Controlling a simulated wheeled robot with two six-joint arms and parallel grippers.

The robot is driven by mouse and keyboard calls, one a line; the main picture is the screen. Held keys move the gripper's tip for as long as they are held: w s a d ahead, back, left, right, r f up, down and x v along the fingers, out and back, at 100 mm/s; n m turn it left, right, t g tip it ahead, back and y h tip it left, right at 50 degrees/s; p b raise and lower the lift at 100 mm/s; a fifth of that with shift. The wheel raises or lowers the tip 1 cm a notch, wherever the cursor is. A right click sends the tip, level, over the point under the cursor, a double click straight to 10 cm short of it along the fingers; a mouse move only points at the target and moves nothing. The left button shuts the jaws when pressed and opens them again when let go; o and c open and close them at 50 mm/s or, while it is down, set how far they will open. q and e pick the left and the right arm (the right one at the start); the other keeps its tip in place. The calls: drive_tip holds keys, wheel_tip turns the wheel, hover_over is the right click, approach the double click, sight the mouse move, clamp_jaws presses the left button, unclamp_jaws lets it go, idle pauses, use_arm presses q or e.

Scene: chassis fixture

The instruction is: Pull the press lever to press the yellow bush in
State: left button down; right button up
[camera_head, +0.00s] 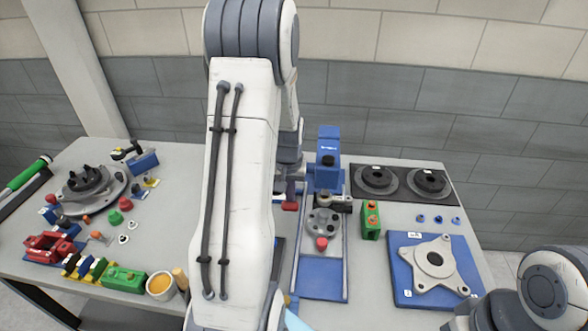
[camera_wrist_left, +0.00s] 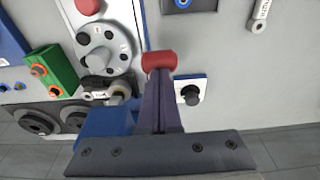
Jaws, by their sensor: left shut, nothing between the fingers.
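The blue press (camera_head: 328,175) stands at the back of its blue-and-white base in the head view. A red lever grip (camera_head: 289,206) shows just left of it; it also shows in the left wrist view (camera_wrist_left: 158,61). My left gripper (camera_wrist_left: 160,80) is shut and empty, its dark fingertips right at the red grip; I cannot tell whether they touch. A small yellowish cylinder, perhaps the bush (camera_wrist_left: 116,99), sits at the press beside the grey dial (camera_wrist_left: 105,45). My arm hides part of the press's left side. My right gripper is out of view; only its arm shows.
A green block (camera_head: 371,222) stands right of the press. A blue plate (camera_head: 405,285) with a grey star-shaped part lies further right. Two black discs (camera_head: 400,182) are behind. Fixtures, coloured blocks and a yellow-filled cup (camera_head: 160,285) crowd the left.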

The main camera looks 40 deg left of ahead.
use_arm(q)
drive_tip(key=shift+f, duration=0.15)
drive_tip(key=shift+s+f+b, duration=0.1)
drive_tip(key=shift+f+b, duration=0.4)
drive_tip(key=shift+f, duration=0.2)
drive_tip(key=shift+f, duration=0.3)
idle(0.4)
